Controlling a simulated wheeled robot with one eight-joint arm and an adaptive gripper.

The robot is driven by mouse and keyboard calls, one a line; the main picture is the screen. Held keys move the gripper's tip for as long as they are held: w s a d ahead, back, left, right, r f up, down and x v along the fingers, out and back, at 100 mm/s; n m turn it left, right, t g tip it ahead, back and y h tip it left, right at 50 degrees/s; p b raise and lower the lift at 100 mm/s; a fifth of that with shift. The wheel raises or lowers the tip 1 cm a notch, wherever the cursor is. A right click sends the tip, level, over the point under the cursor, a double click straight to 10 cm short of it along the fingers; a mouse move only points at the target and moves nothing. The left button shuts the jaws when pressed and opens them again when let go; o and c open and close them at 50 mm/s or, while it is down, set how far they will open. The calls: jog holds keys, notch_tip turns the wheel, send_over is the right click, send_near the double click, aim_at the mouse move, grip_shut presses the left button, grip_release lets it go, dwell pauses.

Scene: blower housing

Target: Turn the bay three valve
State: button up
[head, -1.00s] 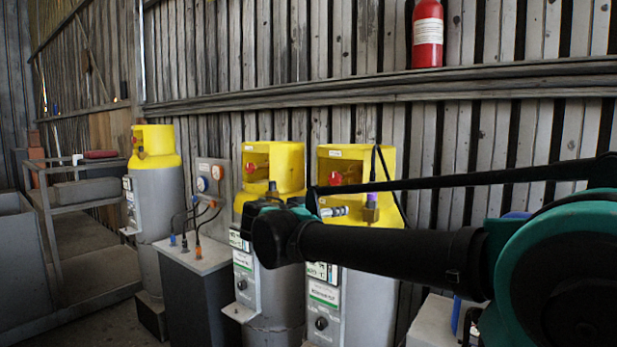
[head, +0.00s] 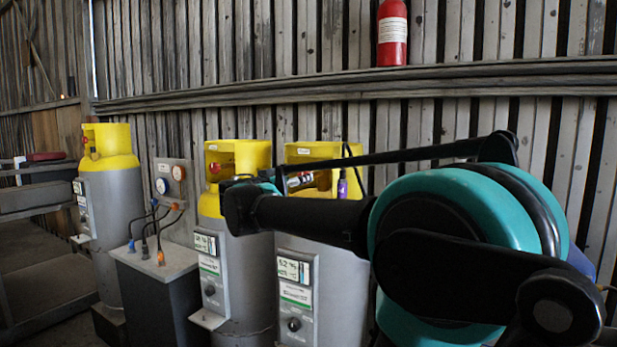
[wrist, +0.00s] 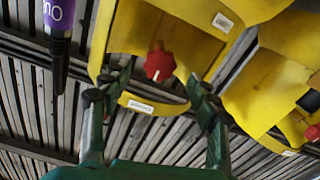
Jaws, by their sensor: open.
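Three grey cylinders with yellow collars stand in a row in the head view. The right cylinder's yellow collar (head: 312,152) is partly behind my arm, and its valve is hidden there. In the wrist view, a red valve knob (wrist: 160,64) sits inside a yellow collar (wrist: 122,32), apparently the right cylinder's seen upside down. My gripper (wrist: 159,80) is open and empty, its fingers spread to either side of the knob in the picture. I see no contact with it; the depth gap is unclear. Another red knob (wrist: 312,132) shows in the neighbouring collar.
A purple-labelled object (head: 342,188) is beside the right collar, and it shows close to my gripper in the wrist view (wrist: 58,15). A grey box with cables (head: 155,262) stands between the left and middle cylinders. A red extinguisher (head: 392,35) is on the wall ledge.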

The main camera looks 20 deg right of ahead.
jog(key=x, duration=0.8)
jog(key=shift+d, duration=0.1)
jog(key=shift+c, duration=0.5)
jog(key=c, duration=1.1)
jog(key=shift+c, duration=0.2)
